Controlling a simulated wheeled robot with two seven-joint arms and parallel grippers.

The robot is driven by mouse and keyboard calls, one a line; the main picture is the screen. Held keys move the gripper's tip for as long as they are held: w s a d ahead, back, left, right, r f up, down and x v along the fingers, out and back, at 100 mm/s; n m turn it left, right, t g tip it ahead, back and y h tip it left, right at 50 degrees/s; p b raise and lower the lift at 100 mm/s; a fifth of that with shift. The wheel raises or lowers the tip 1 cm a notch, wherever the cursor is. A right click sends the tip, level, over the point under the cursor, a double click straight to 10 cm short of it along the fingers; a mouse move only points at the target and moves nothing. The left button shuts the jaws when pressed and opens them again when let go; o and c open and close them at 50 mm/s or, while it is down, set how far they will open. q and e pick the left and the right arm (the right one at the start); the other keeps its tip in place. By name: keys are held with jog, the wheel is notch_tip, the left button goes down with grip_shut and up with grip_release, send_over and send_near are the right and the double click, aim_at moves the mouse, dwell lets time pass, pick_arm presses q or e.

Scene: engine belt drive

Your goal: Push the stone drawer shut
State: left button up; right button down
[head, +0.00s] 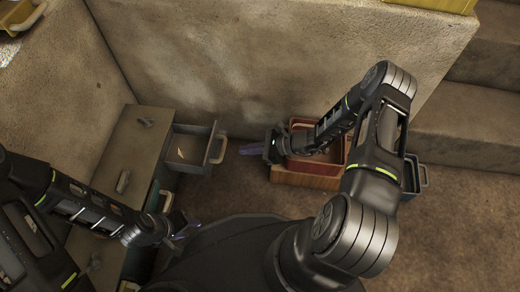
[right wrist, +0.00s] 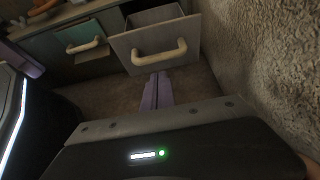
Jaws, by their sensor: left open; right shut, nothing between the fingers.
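The stone drawer (head: 195,130) is grey and stands pulled out of the cabinet at the left in the head view, with a small pale orange patch inside. Its front (right wrist: 125,42) and curved handle (right wrist: 160,54) face my right gripper in the right wrist view. My right gripper (head: 243,149) is shut and empty, pointing at the drawer front. A small gap shows between its purple fingertips and the handle in the head view. In the right wrist view the fingertips (right wrist: 160,76) appear just below the handle. My left gripper (head: 192,230) is open and empty, low in front of the cabinet.
The cabinet (head: 133,143) stands by the stone wall (head: 215,60). A green drawer (right wrist: 80,36) with a handle is beside the stone drawer. A red tray (head: 300,128) on a wooden box (head: 305,180) is under my right arm. Stone steps (head: 470,125) are at the right.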

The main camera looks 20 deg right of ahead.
pick_arm(q)
jog(key=shift+w+f+b, duration=0.2)
jog(key=shift+f+b, duration=0.5)
jog(key=shift+f, duration=0.3)
pick_arm(e)
jog(key=x, duration=0.2)
jog(key=r+x, duration=0.1)
jog(key=x, duration=0.1)
jog(key=shift+w+a+f, duration=0.15)
jog(key=shift+w+a, duration=0.2)
jog(key=shift+a, duration=0.15)
jog(key=shift+a, duration=0.1)
jog(key=b, duration=0.1)
send_over(196, 155)
pick_arm(q)
jog(key=shift+w+a+f, duration=0.6)
jog(key=shift+a, duration=0.15)
pick_arm(e)
jog(key=shift+w+a, duration=0.2)
